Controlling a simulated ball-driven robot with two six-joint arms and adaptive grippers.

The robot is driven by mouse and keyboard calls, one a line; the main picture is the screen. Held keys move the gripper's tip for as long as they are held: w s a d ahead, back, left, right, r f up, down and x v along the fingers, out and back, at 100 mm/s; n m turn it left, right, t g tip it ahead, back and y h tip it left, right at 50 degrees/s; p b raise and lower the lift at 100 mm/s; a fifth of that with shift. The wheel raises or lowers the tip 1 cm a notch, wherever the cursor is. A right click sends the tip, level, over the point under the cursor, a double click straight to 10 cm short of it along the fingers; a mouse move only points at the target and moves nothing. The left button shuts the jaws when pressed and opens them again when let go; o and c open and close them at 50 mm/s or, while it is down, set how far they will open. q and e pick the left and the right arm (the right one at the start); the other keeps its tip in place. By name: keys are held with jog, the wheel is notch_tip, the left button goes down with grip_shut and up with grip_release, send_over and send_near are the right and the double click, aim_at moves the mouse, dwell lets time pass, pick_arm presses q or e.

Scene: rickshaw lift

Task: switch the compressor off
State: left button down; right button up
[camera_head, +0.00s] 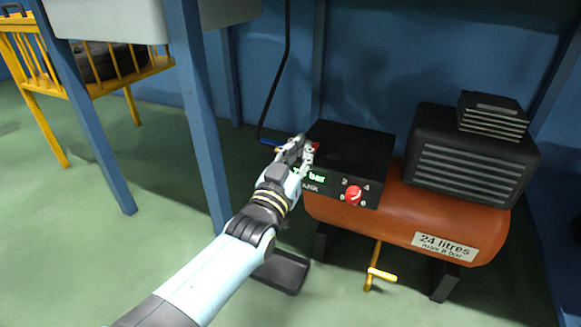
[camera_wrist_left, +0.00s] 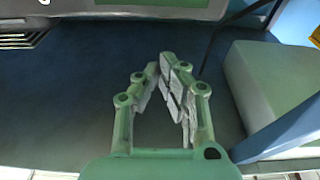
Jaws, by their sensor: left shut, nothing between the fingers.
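The compressor has an orange tank (camera_head: 420,218) with a white label reading "24 litres, max 8 bar". A black control box (camera_head: 350,146) sits on its left end. The box's front has a green lit display (camera_head: 317,177), partly hidden by my gripper, and a red knob (camera_head: 354,195) on a numbered dial.
A dark finned motor unit (camera_head: 470,150) stands on the tank's right. A yellow drain tap (camera_head: 375,275) hangs below the tank. A black tray (camera_head: 282,271) lies on the floor. Blue posts (camera_head: 200,110) and a yellow cart (camera_head: 90,75) stand left. Green floor is clear at lower left.

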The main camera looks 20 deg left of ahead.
pick_arm(q)
jog(key=s+f, duration=0.1)
jog(key=s, duration=0.2)
jog(key=s+f+p, duration=0.1)
jog(key=s, duration=0.1)
jog(key=shift+s+a+f, duration=0.1)
jog(key=shift+s+f, duration=0.05)
jog(key=shift+f, duration=0.2)
pick_arm(e)
jog(key=r+g, duration=0.1)
jog(key=s+r, duration=0.1)
jog(key=shift+s+r+g, duration=0.2)
jog(key=shift+r+g, duration=0.15)
jog(key=shift+g, duration=0.05)
